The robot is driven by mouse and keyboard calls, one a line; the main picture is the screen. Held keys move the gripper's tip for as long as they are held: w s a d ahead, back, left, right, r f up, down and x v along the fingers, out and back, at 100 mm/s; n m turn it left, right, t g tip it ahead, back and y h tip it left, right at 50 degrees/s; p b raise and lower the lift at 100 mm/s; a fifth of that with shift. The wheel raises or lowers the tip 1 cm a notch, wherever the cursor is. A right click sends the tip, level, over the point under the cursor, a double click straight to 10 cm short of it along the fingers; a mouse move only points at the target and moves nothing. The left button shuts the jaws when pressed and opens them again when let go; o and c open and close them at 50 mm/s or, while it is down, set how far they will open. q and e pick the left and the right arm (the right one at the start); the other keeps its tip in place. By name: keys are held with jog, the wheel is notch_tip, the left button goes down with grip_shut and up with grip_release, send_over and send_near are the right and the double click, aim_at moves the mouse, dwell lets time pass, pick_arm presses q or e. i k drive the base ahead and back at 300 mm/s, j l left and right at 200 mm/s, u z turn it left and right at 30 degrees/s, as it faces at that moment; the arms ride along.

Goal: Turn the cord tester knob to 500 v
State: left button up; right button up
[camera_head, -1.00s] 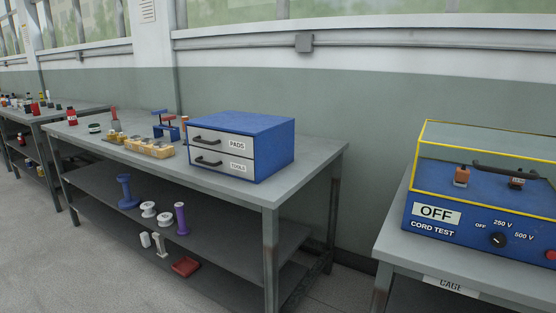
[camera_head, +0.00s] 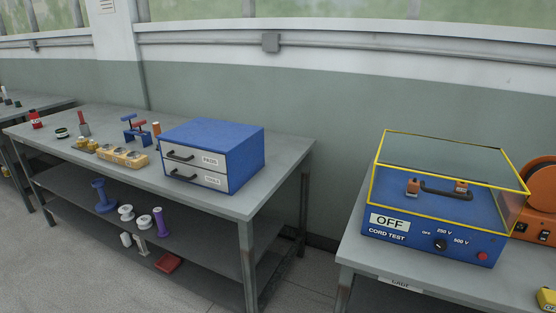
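The blue cord tester (camera_head: 400,222) sits on the grey bench at the right. A clear cover with a yellow frame (camera_head: 448,166) and a dark handle stands over its top. Its front carries an OFF sign and the words CORD TEST. The black knob (camera_head: 440,244) is on the front, with the marks OFF, 250 V and 500 V around it. The knob's pointer is too small to read surely. A red button (camera_head: 482,256) is to the right of the knob. Neither of my grippers is in view.
A blue drawer box (camera_head: 214,154) labelled PADS stands on the left bench (camera_head: 238,203), with spools (camera_head: 103,196) on the shelf below. An orange machine (camera_head: 541,200) is right of the tester. A floor gap separates the benches.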

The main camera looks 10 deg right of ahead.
aim_at(440, 244)
jog(key=z, duration=1.35)
jog(key=k+j+z, duration=0.1)
jog(key=j+z, duration=0.35)
jog(key=k+j+z, duration=0.15)
jog(key=j+z, duration=0.3)
jog(key=k+j+z, duration=0.2)
jog(key=z, duration=0.25)
